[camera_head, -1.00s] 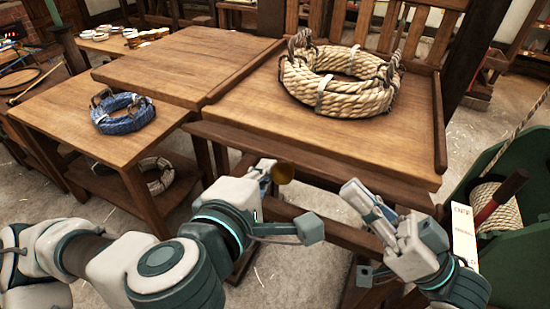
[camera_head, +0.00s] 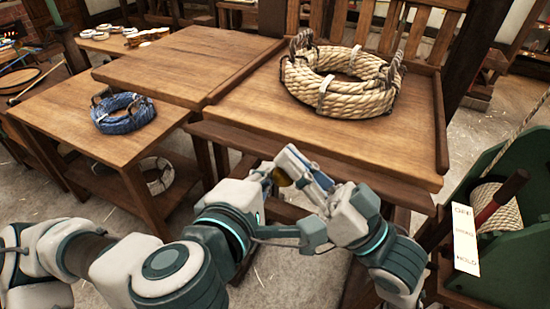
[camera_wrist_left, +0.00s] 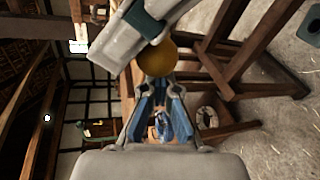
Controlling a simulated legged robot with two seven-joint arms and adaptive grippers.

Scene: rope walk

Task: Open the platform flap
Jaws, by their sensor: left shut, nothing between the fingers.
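The platform (camera_head: 270,105) is a wooden top with a dark board, seemingly the flap (camera_head: 250,146), along its front edge. A round gold knob (camera_head: 282,177) shows below that board, partly hidden by my right gripper; it also shows in the left wrist view (camera_wrist_left: 157,57). My left gripper (camera_head: 264,178) is below the front board, close to the knob.
A thick tan rope coil (camera_head: 340,85) lies on the platform. A lower table (camera_head: 60,115) at left holds a blue rope coil (camera_head: 123,113). A green winch (camera_head: 515,255) with a red lever and a label stands at right.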

